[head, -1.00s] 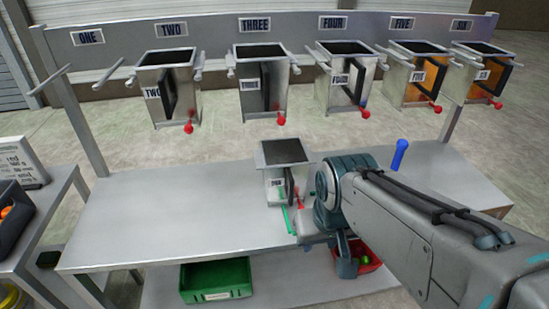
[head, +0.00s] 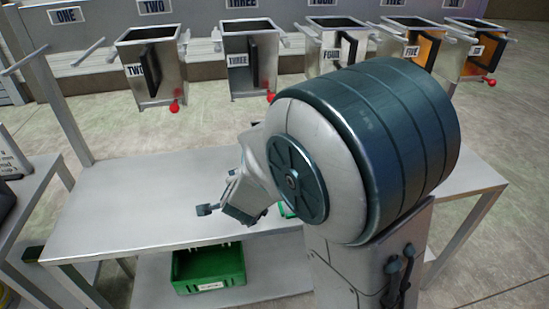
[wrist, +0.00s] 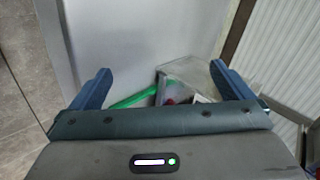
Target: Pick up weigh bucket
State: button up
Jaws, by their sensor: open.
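A metal weigh bucket (wrist: 190,72) shows partly in the wrist view, between my fingers and beyond them, with a red part and a pale label near its lower edge. The body of my gripper hides the rest. In the head view my arm covers the middle of the bench, and no bucket shows on it. My gripper (wrist: 162,74) is open and empty, with its two blue fingers wide apart. In the head view it is low over the bench (head: 110,220), partly hidden by my arm. I cannot tell whether it touches the bucket.
Several labelled buckets, such as bucket TWO (head: 160,78) and bucket THREE (head: 250,68), hang on the back rack. A green crate (head: 208,268) is on the lower shelf. The bench's left part is clear.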

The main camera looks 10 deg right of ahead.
jog(key=m+h, duration=0.1)
jog(key=f+m+h, duration=0.1)
jog(key=w+f+m+t+h, duration=0.1)
jog(key=shift+d+f+b, duration=0.25)
jog(key=shift+d+b, duration=0.1)
jog(key=shift+b, duration=0.05)
jog(key=shift+s+d+f+m+t+h, duration=0.1)
jog(key=shift+d+m+t+h, duration=0.2)
jog(key=shift+m+h, duration=0.5)
jog(key=shift+s+d+m+t+h+b, duration=0.15)
jog(key=shift+d+m+t+h+b, duration=0.15)
jog(key=shift+m+h, duration=0.3)
jog(key=shift+s+d+r+m+h, duration=0.15)
jog(key=shift+s+r+m+h, duration=0.15)
jog(key=shift+m+h, duration=0.4)
jog(key=s+r+m+t+h+b, duration=0.1)
jog(key=s+r+m+h, duration=0.2)
jog(key=m+h, duration=0.15)
jog(key=shift+h, duration=0.45)
jog(key=shift+r+x, duration=0.15)
jog(key=shift+x, duration=3.3)
jog(key=shift+r+x, duration=0.1)
jog(key=shift+x, duration=3.35)
jog(key=shift+w, duration=0.1)
